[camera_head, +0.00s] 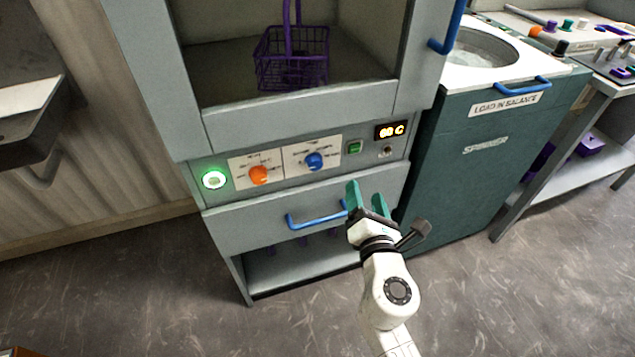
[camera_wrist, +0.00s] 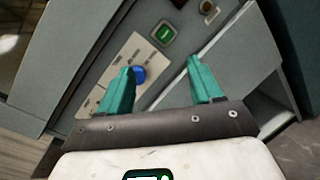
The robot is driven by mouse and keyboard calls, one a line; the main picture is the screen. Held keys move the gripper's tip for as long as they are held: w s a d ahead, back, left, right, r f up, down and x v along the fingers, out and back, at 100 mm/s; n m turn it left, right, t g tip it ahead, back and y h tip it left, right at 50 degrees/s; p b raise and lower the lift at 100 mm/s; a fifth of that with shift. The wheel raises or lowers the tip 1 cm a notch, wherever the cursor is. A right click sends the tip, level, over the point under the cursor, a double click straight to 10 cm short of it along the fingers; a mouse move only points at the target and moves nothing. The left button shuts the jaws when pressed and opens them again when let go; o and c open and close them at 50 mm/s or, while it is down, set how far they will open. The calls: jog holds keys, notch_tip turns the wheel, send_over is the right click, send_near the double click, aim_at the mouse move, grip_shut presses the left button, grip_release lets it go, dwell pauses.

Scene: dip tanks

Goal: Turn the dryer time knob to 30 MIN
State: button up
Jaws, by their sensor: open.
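The dryer's control panel carries an orange knob (camera_head: 258,175) on a left label plate and a blue knob (camera_head: 315,161) on a right label plate. The plates' lettering is too small to read, so I cannot tell which knob is marked for time, nor where either points. My gripper (camera_head: 367,197) has green fingers, open and empty, below and right of the blue knob in the head view. In the wrist view, the blue knob (camera_wrist: 139,75) shows just beside the left finger of my gripper (camera_wrist: 161,66), beyond it; contact is not visible. The orange knob is not seen there.
A lit round button (camera_head: 214,180) is left of the knobs; a green switch (camera_head: 354,147) and an orange display (camera_head: 389,131) are right. A blue drawer handle (camera_head: 317,216) sits below. A purple basket (camera_head: 292,58) stands inside the dryer. The spinner (camera_head: 490,150) stands right. Floor in front is clear.

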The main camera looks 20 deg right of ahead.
aim_at(316, 168)
jog(key=w+a+f+n+y, duration=0.3)
jog(key=a+n+y, duration=0.1)
jog(key=a+n, duration=0.25)
jog(key=shift+t, duration=0.4)
jog(key=w, duration=0.3)
jog(key=w+b, duration=0.1)
jog(key=w, duration=0.3)
jog(key=w+b, duration=0.1)
jog(key=w, duration=0.2)
jog(key=shift+w+d+r, duration=0.15)
jog(key=shift+d+r, duration=0.1)
jog(key=c, duration=1.1)
